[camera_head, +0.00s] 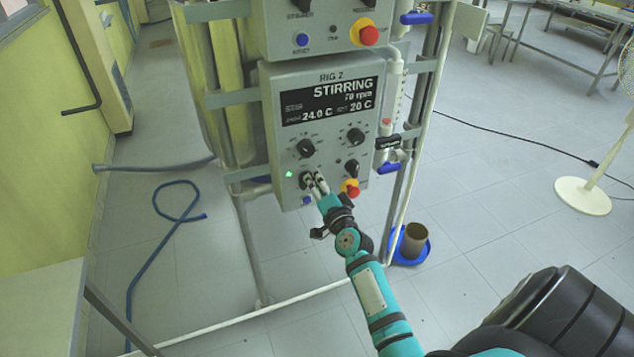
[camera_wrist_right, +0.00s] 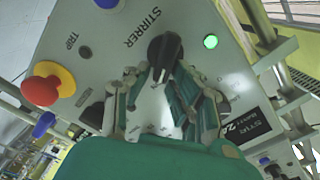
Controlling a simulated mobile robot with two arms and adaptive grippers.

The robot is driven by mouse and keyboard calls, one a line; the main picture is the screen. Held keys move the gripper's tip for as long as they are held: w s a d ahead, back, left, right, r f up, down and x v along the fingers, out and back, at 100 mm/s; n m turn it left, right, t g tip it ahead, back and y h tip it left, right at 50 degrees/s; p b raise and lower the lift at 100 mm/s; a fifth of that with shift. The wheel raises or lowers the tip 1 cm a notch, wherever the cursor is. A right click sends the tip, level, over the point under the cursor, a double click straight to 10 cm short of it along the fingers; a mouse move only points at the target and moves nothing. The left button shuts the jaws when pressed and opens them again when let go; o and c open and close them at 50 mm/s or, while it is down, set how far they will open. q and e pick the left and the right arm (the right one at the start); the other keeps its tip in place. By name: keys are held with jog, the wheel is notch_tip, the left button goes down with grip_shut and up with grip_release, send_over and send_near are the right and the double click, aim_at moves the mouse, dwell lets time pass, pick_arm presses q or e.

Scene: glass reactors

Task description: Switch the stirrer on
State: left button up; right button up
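The fingers partly hide the knob in the head view. My left gripper is not in view.
A red stop button (camera_head: 351,187) on yellow is just right of my right gripper; it shows at left in the wrist view (camera_wrist_right: 42,85). Two other black knobs (camera_head: 306,148) are above. A blue hose (camera_head: 160,240) lies on the floor, and a blue tray (camera_head: 412,253) stands right.

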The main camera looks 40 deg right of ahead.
jog(key=shift+o, duration=1.2)
jog(key=v, duration=1.2)
jog(key=shift+f, duration=0.1)
